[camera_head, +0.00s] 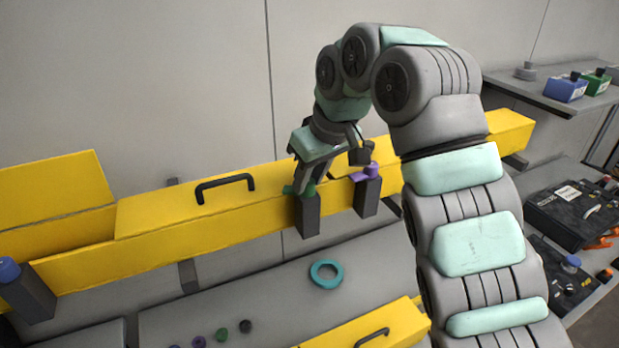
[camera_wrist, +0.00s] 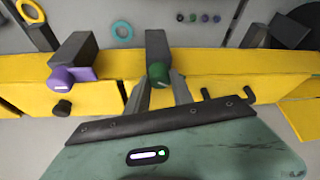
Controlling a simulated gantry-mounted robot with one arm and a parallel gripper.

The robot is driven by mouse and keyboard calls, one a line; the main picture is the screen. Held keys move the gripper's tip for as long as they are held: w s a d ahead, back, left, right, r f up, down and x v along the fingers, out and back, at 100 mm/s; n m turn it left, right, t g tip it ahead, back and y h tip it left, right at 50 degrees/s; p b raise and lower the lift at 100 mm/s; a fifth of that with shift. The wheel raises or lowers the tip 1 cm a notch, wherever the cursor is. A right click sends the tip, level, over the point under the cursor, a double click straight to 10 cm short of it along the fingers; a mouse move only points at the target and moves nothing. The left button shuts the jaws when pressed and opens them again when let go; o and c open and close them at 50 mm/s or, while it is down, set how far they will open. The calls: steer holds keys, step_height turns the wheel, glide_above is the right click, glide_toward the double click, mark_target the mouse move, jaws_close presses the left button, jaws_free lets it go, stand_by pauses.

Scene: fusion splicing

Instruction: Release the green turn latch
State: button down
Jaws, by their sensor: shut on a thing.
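The green turn latch (camera_head: 308,191) has a rounded knob and sits on a dark grey block (camera_head: 308,217) on the front of the long yellow housing. In the wrist view the green knob (camera_wrist: 158,73) sits between the two fingers of my gripper (camera_wrist: 160,88). In the head view my gripper (camera_head: 303,184) reaches down onto this latch from above, and its fingers partly hide it. The gripper is shut on the green knob.
A purple latch (camera_head: 369,170) is close by on its own block. A black handle (camera_head: 226,184) stands on the yellow lid (camera_head: 160,215) to the left. A blue knob (camera_head: 9,269) is at far left. A teal ring (camera_head: 327,273) and several small knobs lie on the grey surface below.

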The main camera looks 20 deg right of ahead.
steer(key=c, duration=1.1)
jaws_free()
steer(key=shift+p+v, duration=5.45)
steer(key=shift+p, duration=0.05)
